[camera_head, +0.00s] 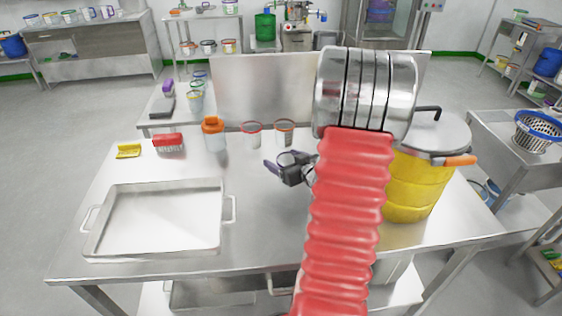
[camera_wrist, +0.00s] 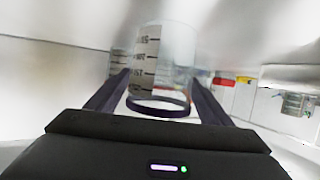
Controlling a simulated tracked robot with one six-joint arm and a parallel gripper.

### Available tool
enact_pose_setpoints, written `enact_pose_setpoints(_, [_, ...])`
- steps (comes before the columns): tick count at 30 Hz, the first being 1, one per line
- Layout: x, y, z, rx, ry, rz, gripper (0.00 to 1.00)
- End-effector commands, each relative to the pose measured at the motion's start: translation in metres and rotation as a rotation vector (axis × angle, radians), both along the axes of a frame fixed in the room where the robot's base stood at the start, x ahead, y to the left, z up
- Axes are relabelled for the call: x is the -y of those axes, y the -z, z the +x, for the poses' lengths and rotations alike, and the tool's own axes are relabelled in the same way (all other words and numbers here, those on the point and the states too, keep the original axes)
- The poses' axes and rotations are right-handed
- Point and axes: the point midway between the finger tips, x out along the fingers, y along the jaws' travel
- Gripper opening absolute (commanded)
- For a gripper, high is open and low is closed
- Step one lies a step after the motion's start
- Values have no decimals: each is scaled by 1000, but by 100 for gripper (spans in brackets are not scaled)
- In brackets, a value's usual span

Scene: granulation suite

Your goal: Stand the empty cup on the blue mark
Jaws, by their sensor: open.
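My gripper (camera_head: 283,165) is low over the middle of the table, pointing left, its fingers open. A clear measuring cup with a dark rim (camera_wrist: 160,106) is between the two fingers in the wrist view, with a gap on at least one side; it looks empty. That view seems upside down, so the cup appears upright. In the head view the dark rim (camera_head: 288,158) shows at my gripper. Two more clear cups stand behind: a red-rimmed one (camera_head: 251,135) and an orange-rimmed one (camera_head: 285,133). I cannot see a blue mark; my arm hides part of the table.
A shallow metal tray (camera_head: 90,243) lies at the left front. A white jar with an orange lid (camera_head: 214,135), a red brush (camera_head: 168,143) and a yellow brush (camera_head: 129,151) stand behind it. A yellow drum (camera_head: 415,185) is at the right. Table between tray and gripper is clear.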

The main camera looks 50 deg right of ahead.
Motion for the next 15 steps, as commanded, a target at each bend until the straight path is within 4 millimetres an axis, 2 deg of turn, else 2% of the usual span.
enact_pose_setpoints(15, [-17, -27, -70, 1, 5, -2, 74])
